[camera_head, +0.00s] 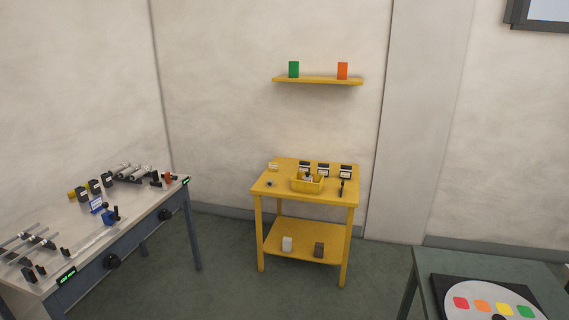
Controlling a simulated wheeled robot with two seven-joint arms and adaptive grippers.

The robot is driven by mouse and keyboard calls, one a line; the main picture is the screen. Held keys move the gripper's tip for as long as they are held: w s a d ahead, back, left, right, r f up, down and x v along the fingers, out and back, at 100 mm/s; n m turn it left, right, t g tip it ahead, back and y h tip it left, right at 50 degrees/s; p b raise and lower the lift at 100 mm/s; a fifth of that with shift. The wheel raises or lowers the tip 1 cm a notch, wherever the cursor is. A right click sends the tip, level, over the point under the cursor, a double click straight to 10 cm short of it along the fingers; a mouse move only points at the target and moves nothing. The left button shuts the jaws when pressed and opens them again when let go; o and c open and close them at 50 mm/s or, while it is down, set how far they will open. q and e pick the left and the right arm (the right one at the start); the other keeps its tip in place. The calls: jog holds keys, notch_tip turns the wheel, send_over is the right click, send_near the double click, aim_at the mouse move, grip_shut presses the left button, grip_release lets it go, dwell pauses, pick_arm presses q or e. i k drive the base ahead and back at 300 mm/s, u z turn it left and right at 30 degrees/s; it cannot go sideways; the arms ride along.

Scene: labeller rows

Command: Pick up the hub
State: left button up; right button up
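No thing in view can be told for certain as the hub. A small grey round piece (270,183) lies on the left part of the yellow table (285,193) and may be it, but it is too small to be sure. A yellow bin (307,186) on the same table holds small grey and dark parts that I cannot make out. Neither of my grippers is in view.
Several black label holders (323,169) stand along the table's back. A green-grey table (427,275) with a colour-dotted disc is at lower right. Floor (225,270) between is clear.

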aim_at(307, 177)
jog(key=z, duration=0.1)
jog(key=i, duration=3.55)
jog(key=u, duration=0.05)
